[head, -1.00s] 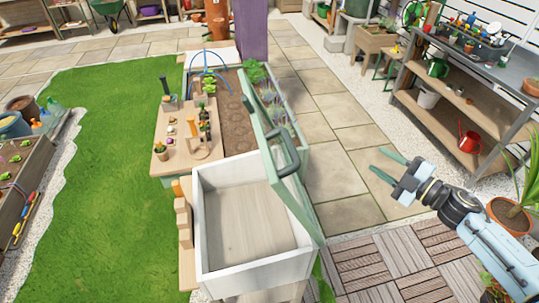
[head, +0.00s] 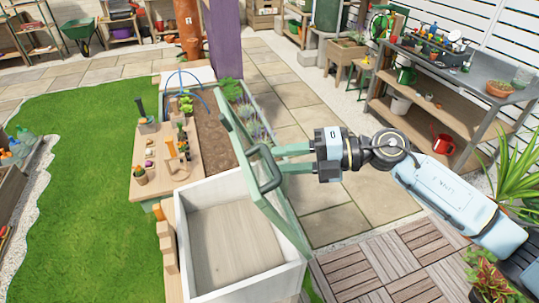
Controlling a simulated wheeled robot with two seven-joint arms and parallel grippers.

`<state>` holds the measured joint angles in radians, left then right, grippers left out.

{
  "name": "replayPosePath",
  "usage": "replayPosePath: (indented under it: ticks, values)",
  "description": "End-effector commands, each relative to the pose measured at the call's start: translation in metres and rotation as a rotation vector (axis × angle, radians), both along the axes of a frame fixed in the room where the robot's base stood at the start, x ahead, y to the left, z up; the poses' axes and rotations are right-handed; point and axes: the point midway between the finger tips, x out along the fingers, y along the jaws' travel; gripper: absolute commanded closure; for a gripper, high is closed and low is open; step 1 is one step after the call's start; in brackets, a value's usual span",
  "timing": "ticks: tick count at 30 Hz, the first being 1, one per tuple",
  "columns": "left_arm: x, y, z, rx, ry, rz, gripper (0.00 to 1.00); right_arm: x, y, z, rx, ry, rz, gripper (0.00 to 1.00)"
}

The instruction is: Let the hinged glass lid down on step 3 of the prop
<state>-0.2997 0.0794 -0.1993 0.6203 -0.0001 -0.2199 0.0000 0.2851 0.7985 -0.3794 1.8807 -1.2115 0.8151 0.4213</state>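The glass lid (head: 262,189) has a pale green frame and a dark green handle (head: 265,166). It stands steeply raised along the right side of the white box (head: 181,232). The box is open, with a bare wooden floor. The prop (head: 166,241) is a stepped piece of pale wood at the box's left side, apart from the lid. My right gripper (head: 281,160) comes in from the right, its two green fingers parted, with the tips close to the handle. Whether they touch it is unclear. My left gripper is not in view.
A small wooden table (head: 138,186) with pots and tools stands behind the box, beside a soil bed (head: 206,125). A purple post (head: 228,45) rises beyond. A potting bench (head: 455,88) stands at the right.

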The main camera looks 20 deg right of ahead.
Motion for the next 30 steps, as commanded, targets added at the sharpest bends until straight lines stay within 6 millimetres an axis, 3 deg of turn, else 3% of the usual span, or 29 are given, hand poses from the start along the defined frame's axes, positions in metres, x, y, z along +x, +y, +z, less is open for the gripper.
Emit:
replayPosePath:
  ticks: [7,18,27,30]
  values:
    - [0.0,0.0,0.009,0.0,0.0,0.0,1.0,0.012,0.03,-0.005,0.002,-0.001,0.0,0.62]
    - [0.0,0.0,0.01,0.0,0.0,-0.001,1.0,0.014,0.036,-0.008,0.0,0.0,0.0,0.62]
    - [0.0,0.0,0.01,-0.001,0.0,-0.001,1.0,0.014,0.036,-0.008,0.0,0.0,0.0,0.99]
    - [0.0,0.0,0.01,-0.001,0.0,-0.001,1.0,0.013,0.035,-0.008,0.0,0.0,0.0,1.0]
